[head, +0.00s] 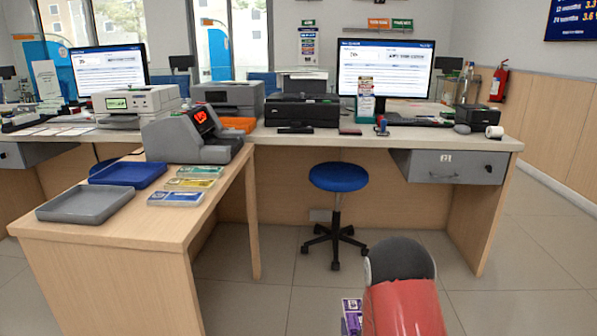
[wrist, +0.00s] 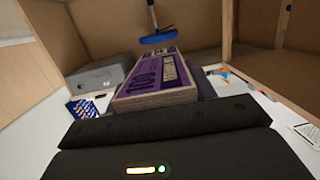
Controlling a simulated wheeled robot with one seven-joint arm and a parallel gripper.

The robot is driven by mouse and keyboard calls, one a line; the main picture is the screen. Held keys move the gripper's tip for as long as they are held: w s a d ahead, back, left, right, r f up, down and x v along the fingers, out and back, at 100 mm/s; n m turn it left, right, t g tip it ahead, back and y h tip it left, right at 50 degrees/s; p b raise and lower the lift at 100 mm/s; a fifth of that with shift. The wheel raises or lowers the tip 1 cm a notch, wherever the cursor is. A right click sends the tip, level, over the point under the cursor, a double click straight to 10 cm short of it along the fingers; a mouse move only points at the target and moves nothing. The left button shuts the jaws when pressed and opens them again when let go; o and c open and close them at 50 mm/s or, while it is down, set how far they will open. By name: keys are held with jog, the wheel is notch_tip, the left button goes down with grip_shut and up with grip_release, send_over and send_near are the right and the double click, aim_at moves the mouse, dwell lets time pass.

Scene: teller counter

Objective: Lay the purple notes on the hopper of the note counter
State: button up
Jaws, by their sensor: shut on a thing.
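The purple notes (wrist: 155,80) form a thick bundle with a pale edge facing the wrist camera. My gripper (wrist: 160,110) is shut on them. In the head view a corner of the purple notes (head: 352,308) shows low at the bottom, beside my red arm link; the rest is hidden. The note counter (head: 190,137) is a grey machine with a lit red display, on the left side desk. My gripper and the notes are well apart from it, to its right and nearer the camera. Its hopper is hard to make out.
On the side desk are a grey tray (head: 88,205), a blue tray (head: 128,174) and several note bundles (head: 175,199) in front of the counter. A blue stool (head: 338,178) stands in the knee space. Open floor (head: 290,285) lies between side desk and arm.

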jog(key=shift+s+a+r, duration=0.1)
jog(key=shift+s+r, duration=0.35)
jog(key=shift+s, duration=0.3)
jog(key=shift+s+r, duration=0.5)
jog(key=shift+s, duration=0.25)
jog(key=shift+s+a+r, duration=0.1)
jog(key=shift+s+r, duration=0.35)
jog(key=shift+s, duration=0.3)
